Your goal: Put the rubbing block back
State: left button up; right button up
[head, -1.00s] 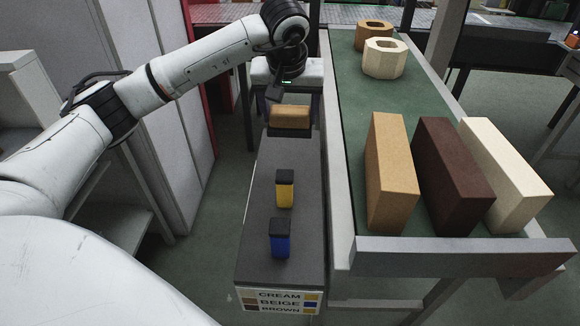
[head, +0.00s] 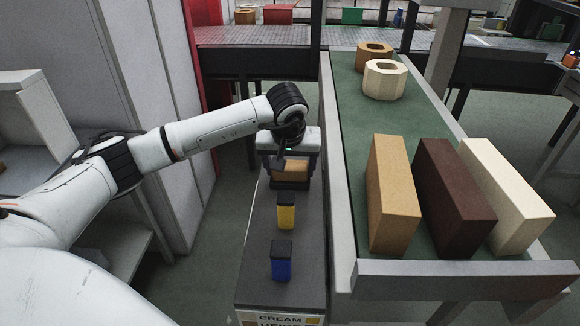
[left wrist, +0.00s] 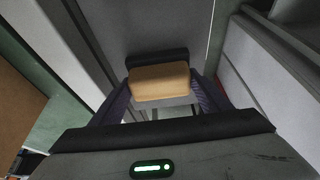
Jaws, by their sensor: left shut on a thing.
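The rubbing block (head: 291,172) is tan with a dark layer along it. My left gripper (head: 290,168) is shut on it at the far end of the narrow grey stand (head: 258,265). In the left wrist view the block (left wrist: 158,82) sits between the two fingers, with a black strip along its far side. I cannot tell whether its underside touches the stand. A yellow block with a black top (head: 286,213) and a blue one with a black top (head: 281,262) stand nearer on the stand. My right gripper is out of view.
A green-topped conveyor (head: 352,120) with a raised grey edge runs along the stand's right. It carries tan (head: 393,195), dark brown (head: 452,198) and cream bricks (head: 507,195), and two hollow blocks behind. A colour label (head: 280,319) is on the stand's front. Grey panels stand left.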

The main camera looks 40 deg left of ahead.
pick_arm(q)
jog(key=shift+f, duration=0.15)
jog(key=o, duration=0.9)
jog(key=shift+o, duration=0.2)
jog(key=shift+r, duration=0.5)
jog(key=v, duration=1.1)
jog(key=shift+s+d+r, duration=0.1)
jog(key=shift+r, duration=0.05)
